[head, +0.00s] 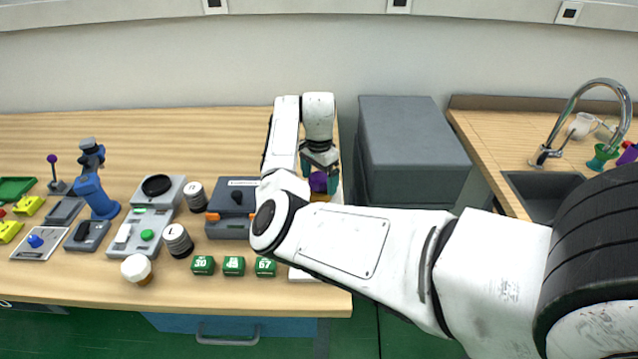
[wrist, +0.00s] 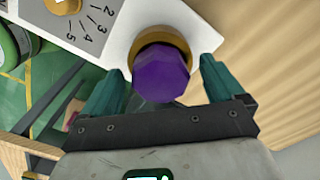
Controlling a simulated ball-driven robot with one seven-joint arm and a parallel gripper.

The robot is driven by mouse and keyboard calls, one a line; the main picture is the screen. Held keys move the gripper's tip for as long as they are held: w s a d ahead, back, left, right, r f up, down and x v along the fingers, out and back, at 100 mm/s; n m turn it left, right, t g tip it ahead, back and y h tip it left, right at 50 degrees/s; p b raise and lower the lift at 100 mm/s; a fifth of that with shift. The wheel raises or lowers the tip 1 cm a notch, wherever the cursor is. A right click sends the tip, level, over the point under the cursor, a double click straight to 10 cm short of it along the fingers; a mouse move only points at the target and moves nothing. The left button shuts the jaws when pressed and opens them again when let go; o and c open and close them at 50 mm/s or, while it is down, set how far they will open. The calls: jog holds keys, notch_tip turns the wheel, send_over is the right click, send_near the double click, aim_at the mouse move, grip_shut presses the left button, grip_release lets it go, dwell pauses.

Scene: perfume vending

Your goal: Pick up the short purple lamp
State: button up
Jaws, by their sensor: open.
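The short purple lamp (wrist: 161,72) has a faceted purple top on a round gold base, set on a white panel (wrist: 118,45). In the wrist view it sits between the two teal fingers of my gripper (wrist: 158,85), which is open. I see a gap on each side of the purple top. In the head view the lamp (head: 318,182) shows just below my gripper (head: 320,165), partly hidden by my arm. My arm also covers most of the white panel there.
A numbered dial plate (wrist: 85,22) lies beside the lamp. Green numbered blocks (head: 234,266), a grey box with an orange latch (head: 232,208) and dark-banded white cylinders (head: 178,241) stand to the left. A grey cabinet (head: 412,140) and a sink (head: 545,195) are to the right.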

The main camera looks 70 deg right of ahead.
aim_at(319, 177)
jog(key=shift+c, duration=0.3)
jog(key=c, duration=1.1)
jog(key=shift+r, duration=0.1)
jog(key=shift+r+b, duration=0.3)
jog(key=shift+r, duration=0.2)
notch_tip(319, 177, up, 2)
jog(key=shift+a+r, duration=0.1)
jog(key=shift+r, duration=0.05)
jog(key=s+a+r, duration=0.1)
jog(key=r, duration=0.1)
jog(key=s+a+r, duration=0.1)
jog(key=a+r, duration=0.1)
jog(key=s+a+r, duration=0.1)
jog(key=r, duration=0.1)
jog(key=shift+s+a+r, duration=0.2)
jog(key=shift+a, duration=0.05)
jog(key=s+a+r, duration=0.3)
jog(key=s+a, duration=0.2)
jog(key=a, duration=0.1)
jog(key=shift+s+a, duration=0.15)
jog(key=shift+s, duration=0.05)
